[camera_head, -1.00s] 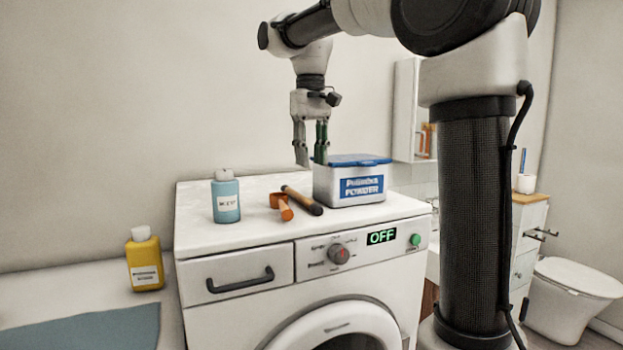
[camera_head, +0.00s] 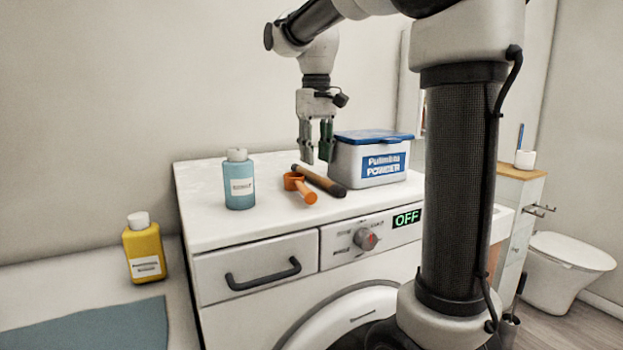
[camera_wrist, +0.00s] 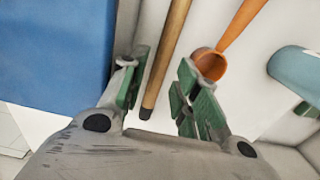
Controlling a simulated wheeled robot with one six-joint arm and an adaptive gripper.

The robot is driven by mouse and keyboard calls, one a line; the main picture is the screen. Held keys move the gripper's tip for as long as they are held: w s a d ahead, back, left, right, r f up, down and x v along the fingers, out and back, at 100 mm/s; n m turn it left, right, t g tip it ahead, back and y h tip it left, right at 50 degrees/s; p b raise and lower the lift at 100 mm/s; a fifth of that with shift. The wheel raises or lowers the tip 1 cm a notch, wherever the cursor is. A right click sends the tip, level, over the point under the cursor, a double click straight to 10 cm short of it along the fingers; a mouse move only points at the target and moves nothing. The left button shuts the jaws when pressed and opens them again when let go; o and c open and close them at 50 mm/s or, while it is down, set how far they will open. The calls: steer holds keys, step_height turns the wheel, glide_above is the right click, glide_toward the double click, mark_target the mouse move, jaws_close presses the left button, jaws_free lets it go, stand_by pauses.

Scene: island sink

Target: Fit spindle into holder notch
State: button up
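No part is clearly recognizable as a spindle or a notched holder. A brown rod with a darker end (camera_head: 320,181) lies on the white washing machine top (camera_head: 205,190). An orange scoop (camera_head: 308,196) lies against or close beside it. My gripper (camera_head: 316,152) points down above the rod's far part, left of the powder box. In the wrist view my gripper (camera_wrist: 160,92) is open, its green-padded fingers apart and nothing gripped. The rod (camera_wrist: 165,55) shows between them, apparently lower down. The scoop's cup (camera_wrist: 209,63) appears near the right finger.
A white powder box with blue lid (camera_head: 370,160) stands close right of my gripper. A blue bottle (camera_head: 239,182) stands left of the scoop. A yellow bottle (camera_head: 143,250) stands on the lower counter.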

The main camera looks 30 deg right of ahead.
mark_target(315, 174)
step_height(315, 174, down, 5)
steer(key=shift+a+r, duration=0.15)
steer(key=shift+c, duration=0.5)
jaws_close()
steer(key=shift+r, duration=0.1)
